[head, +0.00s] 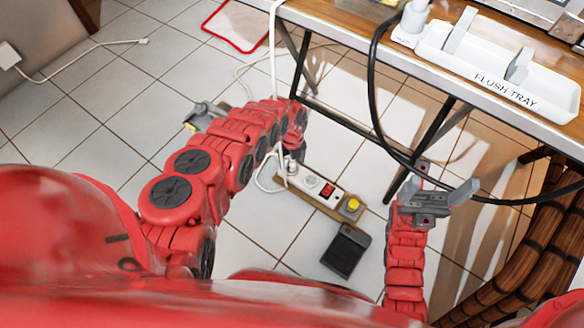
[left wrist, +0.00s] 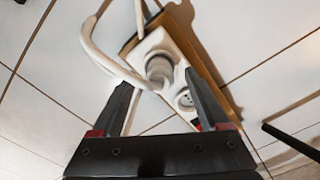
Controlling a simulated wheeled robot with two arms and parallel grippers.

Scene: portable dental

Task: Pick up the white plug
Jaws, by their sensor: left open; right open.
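The white plug (left wrist: 160,68) sits at one end of the white power strip (left wrist: 185,55), with a white cable looping from it, in the left wrist view. My left gripper (left wrist: 157,82) is open, with its two dark fingertips on either side of the plug's near end; I cannot tell whether they touch it. In the head view, the left gripper (head: 293,152) is partly hidden by its own arm, above the strip's far end. The power strip (head: 314,186) shows a red switch there. My right gripper (head: 437,192) is open and empty near the table's front edge.
The power strip lies on a brown base on the tiled floor, beside a yellow button (head: 353,204) and black pedal (head: 345,250). A table (head: 340,35) with a flush tray (head: 500,80) stands at right. A black cable (head: 374,90) hangs by my right gripper.

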